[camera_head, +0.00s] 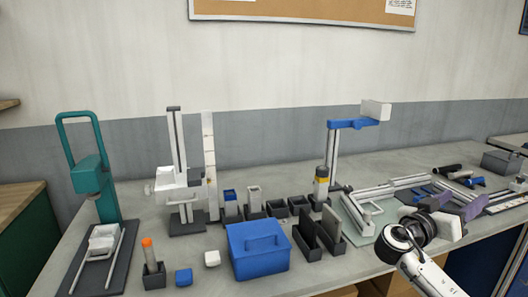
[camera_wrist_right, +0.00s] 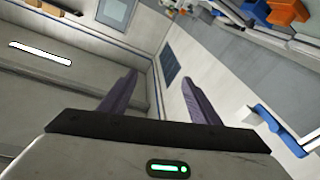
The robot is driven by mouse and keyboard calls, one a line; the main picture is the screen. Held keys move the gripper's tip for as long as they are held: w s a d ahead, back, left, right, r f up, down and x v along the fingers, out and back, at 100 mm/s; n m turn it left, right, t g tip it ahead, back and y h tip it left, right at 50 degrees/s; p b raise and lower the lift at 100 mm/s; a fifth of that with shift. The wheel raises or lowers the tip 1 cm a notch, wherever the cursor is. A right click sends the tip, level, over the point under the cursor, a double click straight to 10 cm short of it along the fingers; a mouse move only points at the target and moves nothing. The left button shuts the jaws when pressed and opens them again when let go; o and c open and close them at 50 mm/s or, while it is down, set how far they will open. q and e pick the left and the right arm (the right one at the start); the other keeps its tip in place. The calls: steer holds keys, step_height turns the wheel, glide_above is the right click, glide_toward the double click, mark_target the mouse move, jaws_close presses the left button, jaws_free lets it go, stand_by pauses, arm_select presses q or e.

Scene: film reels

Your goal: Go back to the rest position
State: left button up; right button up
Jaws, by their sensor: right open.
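My right gripper (camera_head: 462,207) is at the right of the head view, above the right part of the bench and pointing away to the right. In the right wrist view its two purple fingers (camera_wrist_right: 160,98) stand wide apart with nothing between them. Behind the fingers the wrist view shows walls and a window-like dark panel. My left gripper does not show in either view. No film reel can be made out clearly.
The grey bench (camera_head: 200,262) holds a teal press (camera_head: 90,178), a blue box (camera_head: 257,250), a white stand (camera_head: 180,185) and dark bins (camera_head: 298,205). A blue-armed post (camera_head: 334,150) and a rail frame (camera_head: 380,190) stand near my right arm. Black tools (camera_head: 447,169) lie at the back right.

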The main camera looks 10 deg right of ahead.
steer(key=s+a+f+n+t+y, duration=0.15)
steer(key=a+f+n+y, duration=0.35)
steer(key=f, duration=0.7)
steer(key=a+f+n+t+y, duration=0.35)
steer(key=f+n, duration=0.25)
steer(key=f, duration=0.7)
steer(key=s+a+f+n+y, duration=0.4)
steer(key=s+a+f+y, duration=0.15)
steer(key=f, duration=0.35)
steer(key=s+a+f+n+g+y, duration=0.1)
steer(key=s+a+f+n+y, duration=0.2)
steer(key=s+a, duration=0.45)
steer(key=s+a+f+g+y, duration=0.1)
steer(key=s+a+f+y, duration=0.2)
steer(key=s+a+f, duration=0.5)
steer(key=s+a+r+m, duration=0.1)
steer(key=a+m, duration=0.1)
steer(key=a, duration=0.3)
steer(key=s+a+r+m+y, duration=0.1)
steer(key=a+m, duration=0.1)
steer(key=a, duration=0.3)
steer(key=shift+r+m+t, duration=0.3)
steer(key=shift+m, duration=0.1)
steer(key=shift+a, duration=0.1)
